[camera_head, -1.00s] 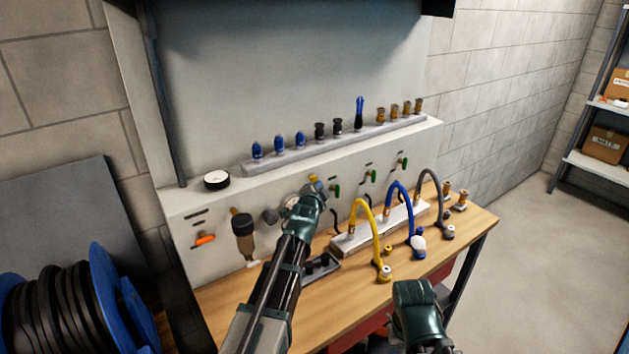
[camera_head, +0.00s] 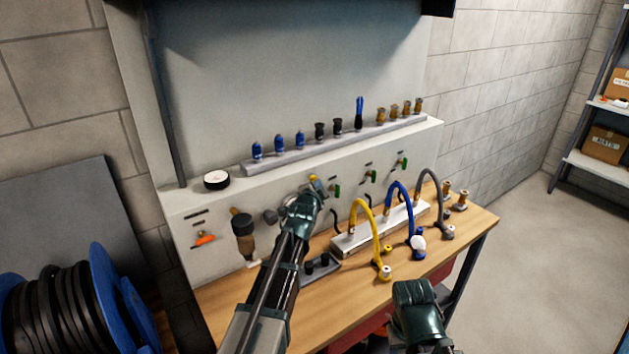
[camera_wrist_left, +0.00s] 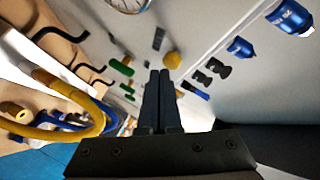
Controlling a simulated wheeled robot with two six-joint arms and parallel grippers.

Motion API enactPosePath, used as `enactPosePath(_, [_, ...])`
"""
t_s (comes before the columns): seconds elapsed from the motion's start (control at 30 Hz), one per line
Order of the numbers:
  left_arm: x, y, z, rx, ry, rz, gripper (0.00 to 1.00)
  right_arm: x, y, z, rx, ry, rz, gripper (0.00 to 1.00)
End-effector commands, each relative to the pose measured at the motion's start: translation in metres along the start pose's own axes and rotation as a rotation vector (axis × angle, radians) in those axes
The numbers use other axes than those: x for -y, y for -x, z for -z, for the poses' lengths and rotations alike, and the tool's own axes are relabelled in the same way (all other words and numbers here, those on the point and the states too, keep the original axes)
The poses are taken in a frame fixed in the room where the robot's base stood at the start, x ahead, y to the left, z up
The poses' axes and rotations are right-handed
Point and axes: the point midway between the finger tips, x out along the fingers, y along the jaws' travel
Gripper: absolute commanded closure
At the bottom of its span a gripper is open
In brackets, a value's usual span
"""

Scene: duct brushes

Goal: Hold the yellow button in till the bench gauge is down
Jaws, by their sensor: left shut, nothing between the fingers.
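The yellow button (camera_head: 313,178) is on the pale bench panel, just above my left gripper (camera_head: 314,191). In the left wrist view the button (camera_wrist_left: 172,60) shows just past the fingertips and a little to their right. The left fingers (camera_wrist_left: 158,73) are shut together and empty. I cannot tell whether they touch the button. A round gauge with a white face (camera_head: 216,179) sits on the panel's ledge at left. A grey round gauge (camera_head: 270,216) is on the panel left of my gripper; its dial (camera_wrist_left: 127,3) is cut off in the wrist view. I can read neither needle. My right gripper (camera_head: 418,308) is low, before the bench; its fingers are unclear.
Yellow (camera_head: 376,235), blue (camera_head: 409,207) and grey hoses (camera_head: 436,192) arch from a white manifold block right of my left arm. Green valves (camera_head: 370,177) are on the panel. Several couplings stand on the ledge rail (camera_head: 350,135).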

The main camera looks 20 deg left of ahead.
Motion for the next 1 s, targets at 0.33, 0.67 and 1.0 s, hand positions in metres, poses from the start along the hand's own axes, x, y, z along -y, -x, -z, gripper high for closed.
enactPosePath(0.33, [0.0020,-0.0027,-0.0020,0.001,0.000,0.000,1.00,0.0000,0.0000,0.0000,0.000,0.000,0.000,0.50])
enactPosePath(0.67, [0.0039,-0.0054,-0.0041,0.001,0.001,0.000,1.00,0.0000,0.0000,0.0000,0.000,0.000,0.000,0.50])
enactPosePath(1.0, [0.0060,-0.0082,-0.0061,0.001,0.000,0.000,1.00,0.0000,0.0000,0.0000,0.000,0.000,0.000,0.50])
